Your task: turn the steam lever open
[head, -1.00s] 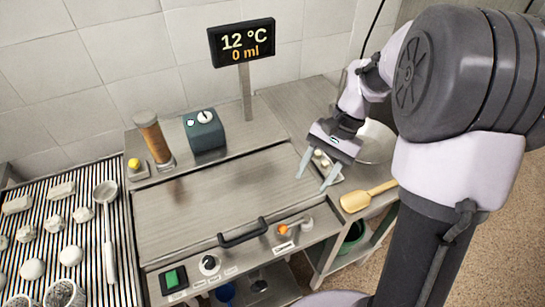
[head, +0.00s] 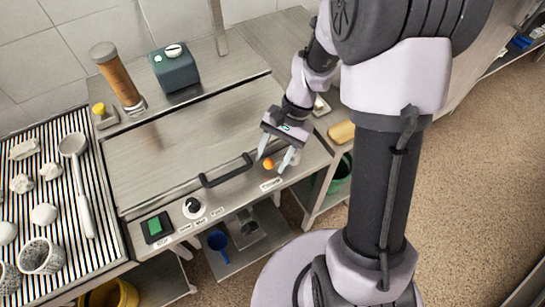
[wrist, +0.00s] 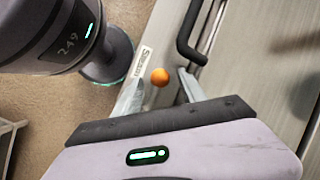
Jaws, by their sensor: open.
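The steam lever's orange ball knob (head: 268,163) is at the front edge of the metal worktop, above a small white label. In the wrist view the orange knob (wrist: 159,77) shows between my two fingers, near a label reading "Steam". My gripper (head: 274,160) is open over the lever, with one finger on each side of the knob. I cannot tell whether either finger touches it. The lever's metal arm and pivot are mostly hidden by my gripper.
A black bar handle (head: 227,171) is close to the left of the knob. A black dial (head: 193,207) and a green switch (head: 155,227) are further left. A wooden-coloured scoop (head: 342,131) lies to the right. A striped rack (head: 105,215) with stones is at far left.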

